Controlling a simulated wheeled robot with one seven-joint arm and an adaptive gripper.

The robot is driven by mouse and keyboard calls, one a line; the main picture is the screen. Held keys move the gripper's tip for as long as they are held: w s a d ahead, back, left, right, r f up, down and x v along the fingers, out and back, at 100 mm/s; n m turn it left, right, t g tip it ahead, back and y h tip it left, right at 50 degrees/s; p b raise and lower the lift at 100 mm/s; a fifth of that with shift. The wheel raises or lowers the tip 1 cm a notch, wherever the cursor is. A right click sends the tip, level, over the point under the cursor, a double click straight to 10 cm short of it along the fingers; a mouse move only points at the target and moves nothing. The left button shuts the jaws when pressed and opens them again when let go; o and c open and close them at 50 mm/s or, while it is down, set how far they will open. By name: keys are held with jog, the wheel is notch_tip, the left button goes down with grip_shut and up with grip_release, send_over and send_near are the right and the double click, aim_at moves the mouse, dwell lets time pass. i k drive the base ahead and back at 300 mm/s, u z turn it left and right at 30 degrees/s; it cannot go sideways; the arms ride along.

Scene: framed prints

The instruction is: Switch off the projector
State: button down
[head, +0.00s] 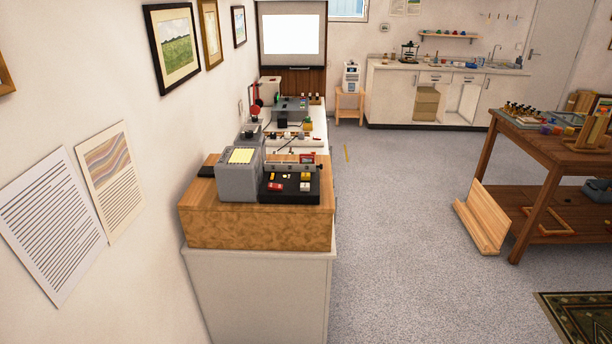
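I cannot tell for sure which device is the projector. A grey box-shaped device (238,183) with a pale yellow top panel stands on the near wooden block. Farther along the same counter is a darker grey device (290,105) with a dark front, partly hidden by items before it. A bright white lit rectangle (291,34) in a dark frame shows at the far end of the room. Switches or buttons on the devices are too small to make out. My gripper is not in view.
The wooden block (256,229) sits on a white cabinet (260,290) along the left wall. A black tray (290,192) with small coloured items lies beside the grey box. A workbench (545,145) stands right, a leaning wooden panel (483,215) near it. The grey floor (400,220) between is open.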

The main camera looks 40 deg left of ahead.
aim_at(270, 186)
jog(key=u, duration=0.05)
jog(key=i, duration=0.25)
jog(key=u, duration=0.85)
